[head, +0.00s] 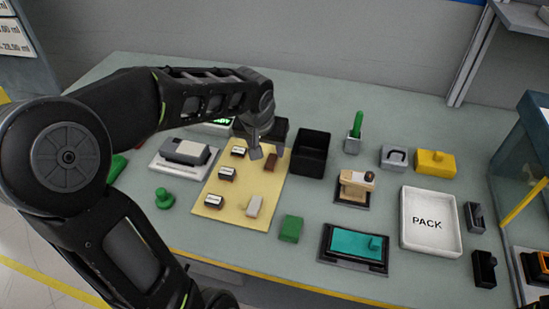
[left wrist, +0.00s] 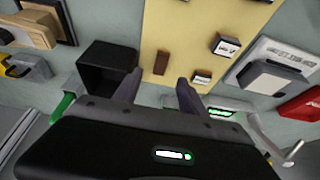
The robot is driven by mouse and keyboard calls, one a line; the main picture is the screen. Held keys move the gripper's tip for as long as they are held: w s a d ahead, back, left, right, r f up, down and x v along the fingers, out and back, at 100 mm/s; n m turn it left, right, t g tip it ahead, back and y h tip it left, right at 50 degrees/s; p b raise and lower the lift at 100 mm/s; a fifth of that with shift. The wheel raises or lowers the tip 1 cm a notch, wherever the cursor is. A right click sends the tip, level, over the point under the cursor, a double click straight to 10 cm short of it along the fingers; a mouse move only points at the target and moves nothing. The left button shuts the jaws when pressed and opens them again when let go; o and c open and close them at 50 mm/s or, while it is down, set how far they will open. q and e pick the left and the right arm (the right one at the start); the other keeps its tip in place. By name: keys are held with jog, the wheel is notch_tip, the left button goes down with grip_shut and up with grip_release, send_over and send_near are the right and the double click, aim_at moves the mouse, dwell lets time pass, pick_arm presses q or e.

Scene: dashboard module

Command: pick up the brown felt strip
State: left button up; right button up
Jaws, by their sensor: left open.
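The brown felt strip (head: 271,162) lies on the tan mat (head: 234,190), near its far right corner. It also shows in the left wrist view (left wrist: 161,63), just beyond my fingertips and between their lines. My left gripper (head: 264,152) is open and empty above the far end of the mat, close to the strip. Its two fingers show apart in the left wrist view (left wrist: 158,82). I cannot tell the exact height of the fingertips over the strip. My right gripper is not in view.
A black open bin (head: 311,153) stands just right of the strip. Several small labelled blocks and a pale strip (head: 254,206) lie on the mat. A green block (head: 291,228) is right of the mat. A white PACK tray (head: 430,221) sits farther right.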

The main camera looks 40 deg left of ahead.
aim_at(271, 161)
pick_arm(q)
jog(key=shift+f, duration=0.1)
jog(key=shift+x, duration=1.25)
jog(key=shift+w, duration=0.1)
jog(key=p+x, duration=0.1)
jog(key=x, duration=0.4)
jog(key=shift+a+f, duration=0.1)
jog(key=shift+f, duration=0.05)
jog(key=shift+c, duration=0.2)
grip_shut()
